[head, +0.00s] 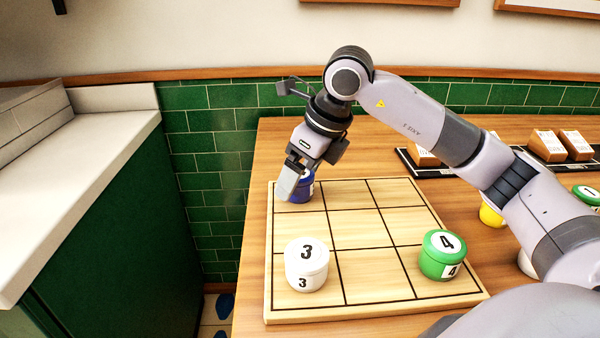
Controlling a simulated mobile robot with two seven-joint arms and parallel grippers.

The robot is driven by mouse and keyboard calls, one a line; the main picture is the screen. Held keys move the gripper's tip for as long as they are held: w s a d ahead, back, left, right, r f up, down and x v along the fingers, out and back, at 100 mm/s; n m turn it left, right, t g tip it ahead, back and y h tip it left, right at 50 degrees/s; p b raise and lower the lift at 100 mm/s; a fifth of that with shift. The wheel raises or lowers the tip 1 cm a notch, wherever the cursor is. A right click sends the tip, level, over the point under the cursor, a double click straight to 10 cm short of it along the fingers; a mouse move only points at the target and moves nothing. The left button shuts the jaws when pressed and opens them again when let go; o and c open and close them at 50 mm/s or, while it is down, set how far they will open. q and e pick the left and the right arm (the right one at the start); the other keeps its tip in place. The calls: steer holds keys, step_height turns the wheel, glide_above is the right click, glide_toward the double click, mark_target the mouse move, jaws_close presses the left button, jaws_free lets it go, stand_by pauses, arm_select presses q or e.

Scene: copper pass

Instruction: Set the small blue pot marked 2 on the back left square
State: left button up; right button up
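A small blue pot (303,191) is at the back left square of the wooden grid board (388,285), partly hidden by my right gripper (294,180). Its number cannot be seen. The pot looks upright and low on the square; whether it rests fully on the wood is hard to tell. The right arm comes in from the right and the gripper points down at the pot, one pale finger at its left side. The other finger is hidden, so grip or release cannot be told. My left gripper is not in view.
A white pot marked 3 (306,265) stands on the front left square, a green pot marked 4 (442,255) on the front right. The squares between are bare. Right of the board are a yellow pot (491,215), another green-lidded pot (587,194) and brown blocks (546,146) on a dark tray.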

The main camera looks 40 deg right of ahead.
steer(key=p+v, duration=0.1)
steer(key=v, duration=1)
steer(key=shift+s+r, duration=0.2)
steer(key=shift+r, duration=0.1)
